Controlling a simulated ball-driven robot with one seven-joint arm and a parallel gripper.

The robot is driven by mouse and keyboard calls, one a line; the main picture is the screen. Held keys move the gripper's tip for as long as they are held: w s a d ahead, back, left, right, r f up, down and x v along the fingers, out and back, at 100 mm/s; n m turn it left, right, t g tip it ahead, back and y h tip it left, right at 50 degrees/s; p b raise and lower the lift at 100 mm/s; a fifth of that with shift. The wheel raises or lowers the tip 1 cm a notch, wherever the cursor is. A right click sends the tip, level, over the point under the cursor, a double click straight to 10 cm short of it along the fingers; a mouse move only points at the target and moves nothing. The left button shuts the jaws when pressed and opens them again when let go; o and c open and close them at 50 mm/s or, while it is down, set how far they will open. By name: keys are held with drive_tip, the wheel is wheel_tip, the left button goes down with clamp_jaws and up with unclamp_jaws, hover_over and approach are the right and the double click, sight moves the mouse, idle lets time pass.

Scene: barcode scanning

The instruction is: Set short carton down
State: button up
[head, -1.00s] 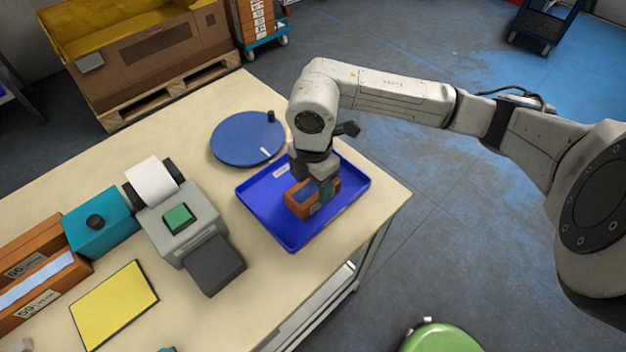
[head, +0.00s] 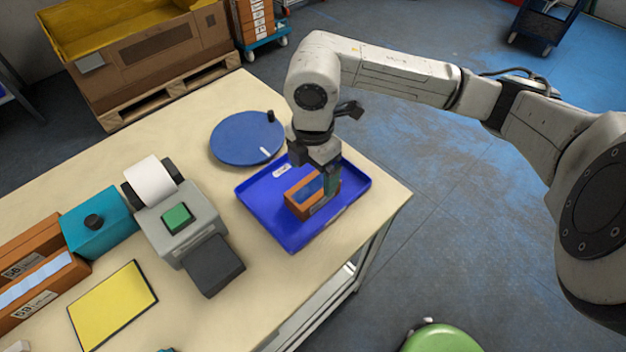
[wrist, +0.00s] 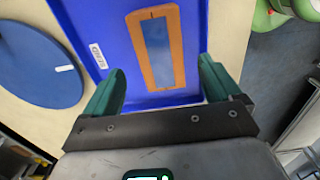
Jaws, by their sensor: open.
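The short carton (head: 303,196) is an orange-brown box with a blue-grey panel on top. It rests in the blue tray (head: 268,228) at the table's right end. In the wrist view the carton (wrist: 176,52) lies past the fingertips, with the tray's blue floor (wrist: 112,22) around it. My gripper (head: 328,188) is just above and behind the carton in the head view. Part of the carton's far side is hidden by my gripper in the head view.
A blue turntable disc (head: 247,138) lies behind the tray. A grey label printer (head: 182,222), a teal box (head: 99,222) and a yellow pad (head: 113,304) are on the left. A green round stool (head: 440,338) stands on the floor by the table.

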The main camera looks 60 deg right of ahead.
sight(313, 187)
wheel_tip(313, 187, up, 8)
drive_tip(key=shift+b, duration=0.45)
drive_tip(key=shift+f, duration=0.1)
